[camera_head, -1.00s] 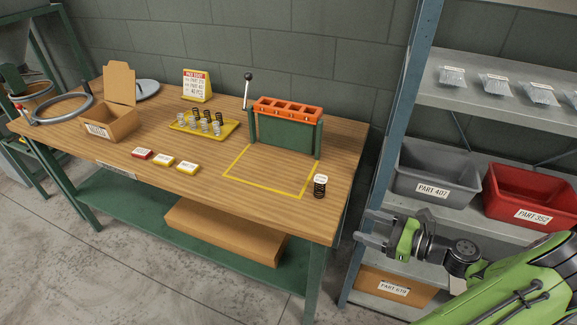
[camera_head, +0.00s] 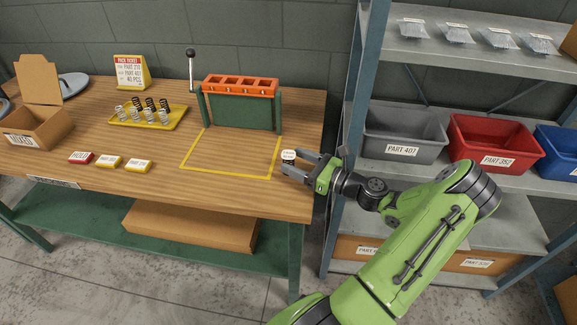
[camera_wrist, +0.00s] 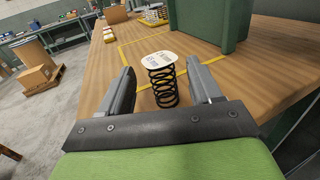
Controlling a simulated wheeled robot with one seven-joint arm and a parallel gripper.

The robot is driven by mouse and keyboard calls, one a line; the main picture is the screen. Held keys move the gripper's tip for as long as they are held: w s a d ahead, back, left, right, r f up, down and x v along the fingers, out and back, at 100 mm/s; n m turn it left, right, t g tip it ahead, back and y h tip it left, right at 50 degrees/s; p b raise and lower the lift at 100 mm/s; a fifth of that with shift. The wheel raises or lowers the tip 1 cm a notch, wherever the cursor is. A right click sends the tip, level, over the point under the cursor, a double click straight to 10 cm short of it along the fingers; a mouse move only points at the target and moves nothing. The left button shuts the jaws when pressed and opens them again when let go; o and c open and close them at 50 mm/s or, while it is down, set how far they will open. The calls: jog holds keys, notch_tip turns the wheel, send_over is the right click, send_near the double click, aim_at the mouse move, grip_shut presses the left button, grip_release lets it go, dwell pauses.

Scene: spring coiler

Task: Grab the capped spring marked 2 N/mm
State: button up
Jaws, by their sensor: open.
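The capped spring (camera_wrist: 163,84) is a black coil with a white, printed cap. It stands upright on the wooden bench top near the right end, and the print is too small to read surely. Its white cap (camera_head: 289,156) also shows in the head view, with most of the coil hidden behind my gripper. My gripper (camera_head: 296,166) is open and low over the bench's right edge. In the wrist view, the gripper's two fingers (camera_wrist: 165,92) stand either side of the spring with gaps, and do not appear to touch it.
An orange-topped green fixture (camera_head: 240,103) stands behind a yellow taped outline (camera_head: 228,177). A yellow tray (camera_head: 172,123) holds several springs. A cardboard box (camera_head: 42,127) and small labelled blocks (camera_head: 109,161) lie left. A shelf rack with bins (camera_head: 403,137) stands right.

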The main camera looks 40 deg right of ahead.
aim_at(288, 158)
jog(key=x, duration=0.3)
jog(key=shift+f, duration=0.1)
jog(key=shift+c, duration=0.5)
jog(key=c, duration=0.9)
